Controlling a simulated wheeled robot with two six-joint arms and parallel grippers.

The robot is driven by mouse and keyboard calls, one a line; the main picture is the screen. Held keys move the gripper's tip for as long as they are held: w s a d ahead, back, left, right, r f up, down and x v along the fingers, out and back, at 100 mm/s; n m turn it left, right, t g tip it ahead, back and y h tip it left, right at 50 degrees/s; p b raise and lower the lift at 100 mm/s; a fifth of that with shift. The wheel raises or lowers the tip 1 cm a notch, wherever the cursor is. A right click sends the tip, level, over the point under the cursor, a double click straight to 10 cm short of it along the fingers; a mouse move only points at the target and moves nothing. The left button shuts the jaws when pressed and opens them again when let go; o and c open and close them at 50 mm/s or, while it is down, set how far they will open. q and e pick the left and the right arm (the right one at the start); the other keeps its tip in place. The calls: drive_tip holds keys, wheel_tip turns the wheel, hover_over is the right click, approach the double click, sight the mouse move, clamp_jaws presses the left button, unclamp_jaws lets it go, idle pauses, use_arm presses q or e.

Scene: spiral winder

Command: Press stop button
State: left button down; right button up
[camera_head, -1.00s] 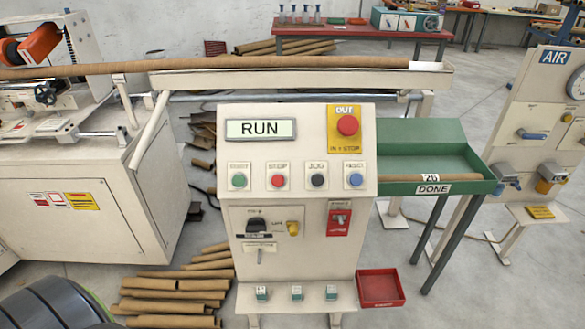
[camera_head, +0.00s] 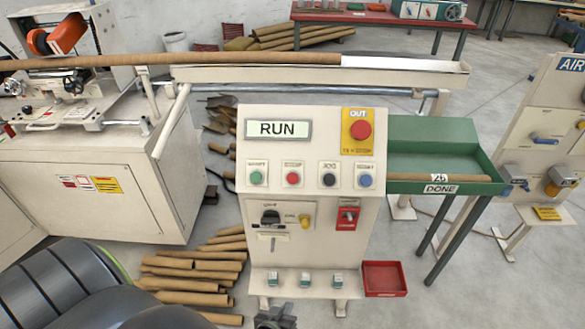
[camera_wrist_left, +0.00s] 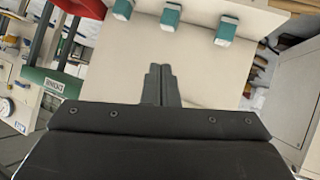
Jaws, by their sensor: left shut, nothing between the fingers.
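The white control panel (camera_head: 325,130) stands upright in the middle of the head view. Its display (camera_head: 278,130) reads RUN. The red stop button (camera_head: 293,178) is the second in a row, between a green button (camera_head: 257,178) and a black jog button (camera_head: 329,180). A larger red mushroom button (camera_head: 361,131) sits on a yellow plate at upper right. My left gripper (camera_head: 275,318) is low at the bottom edge, below the panel's shelf and well away from the stop button. In the left wrist view its fingers (camera_wrist_left: 159,82) are shut and empty. My right gripper is not seen.
A shelf (camera_head: 310,279) with several small teal-topped blocks juts from the panel's foot. A red tray (camera_head: 384,279) is to its right. A green DONE bin (camera_head: 440,150) stands at right. Cardboard tubes (camera_head: 195,285) lie on the floor at left. A long tube (camera_head: 230,59) crosses behind.

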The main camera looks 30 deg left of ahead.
use_arm(q)
drive_tip(key=w+r+n+t+y+p, duration=0.25)
drive_tip(key=w+r, duration=0.35)
drive_tip(key=r, duration=0.6)
drive_tip(key=n+y+p, duration=0.6)
drive_tip(key=n+y, duration=0.2)
drive_tip(key=n, duration=0.3)
approach(293, 184)
wheel_tip(293, 184, up, 9)
drive_tip(key=a, duration=0.1)
drive_tip(key=shift+s+a+t, duration=0.15)
drive_tip(key=shift+s+t, duration=0.2)
drive_tip(key=shift+s, duration=0.05)
drive_tip(key=shift+w+a+f+b, duration=0.6)
drive_tip(key=shift+w+f+b, duration=0.35)
drive_tip(key=shift+w+a+f+b, duration=0.55)
drive_tip(key=shift+w+f+b, duration=0.4)
drive_tip(key=shift+b, duration=0.05)
drive_tip(key=shift+w+a+f+b, duration=0.6)
drive_tip(key=shift+w+f+b, duration=0.35)
